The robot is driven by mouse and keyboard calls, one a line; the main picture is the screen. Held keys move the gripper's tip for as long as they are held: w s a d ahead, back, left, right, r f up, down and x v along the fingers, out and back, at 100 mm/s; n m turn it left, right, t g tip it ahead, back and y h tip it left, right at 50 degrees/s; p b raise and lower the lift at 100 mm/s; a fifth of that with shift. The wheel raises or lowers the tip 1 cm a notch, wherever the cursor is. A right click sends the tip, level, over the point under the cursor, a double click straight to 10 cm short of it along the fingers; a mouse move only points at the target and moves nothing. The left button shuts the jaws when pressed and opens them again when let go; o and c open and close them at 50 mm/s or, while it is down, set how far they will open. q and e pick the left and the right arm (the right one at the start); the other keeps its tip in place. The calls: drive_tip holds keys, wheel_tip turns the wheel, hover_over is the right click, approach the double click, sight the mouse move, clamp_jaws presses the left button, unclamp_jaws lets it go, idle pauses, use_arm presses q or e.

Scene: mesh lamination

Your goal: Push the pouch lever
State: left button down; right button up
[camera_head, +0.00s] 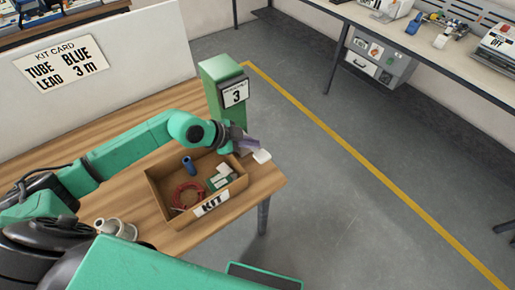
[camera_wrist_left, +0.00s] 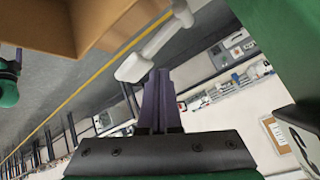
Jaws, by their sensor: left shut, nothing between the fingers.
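The pouch lever is a white bar with a broad paddle end (camera_head: 262,156), at the foot of the green pouch dispenser (camera_head: 222,86), which bears a sign with a 3. My left gripper (camera_head: 250,145) is shut and empty, its purple-grey fingers right beside the lever's paddle. In the left wrist view the lever (camera_wrist_left: 140,65) runs diagonally just past the closed fingertips (camera_wrist_left: 158,75). I cannot tell whether they touch. The lever's inner end is partly hidden behind my wrist in the head view. My right gripper is not in view.
A cardboard KIT box (camera_head: 160,202) stands on the wooden table (camera_head: 125,218), holding a blue tube (camera_head: 189,166), a red coiled lead (camera_head: 187,195) and small packs. A kit card (camera_head: 62,62) is on the white panel. Open floor (camera_head: 340,205) lies to the right.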

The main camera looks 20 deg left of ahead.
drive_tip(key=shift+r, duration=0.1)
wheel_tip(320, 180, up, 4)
drive_tip(key=p, duration=0.4)
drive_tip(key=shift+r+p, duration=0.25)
drive_tip(key=shift+p, duration=0.1)
idle(0.4)
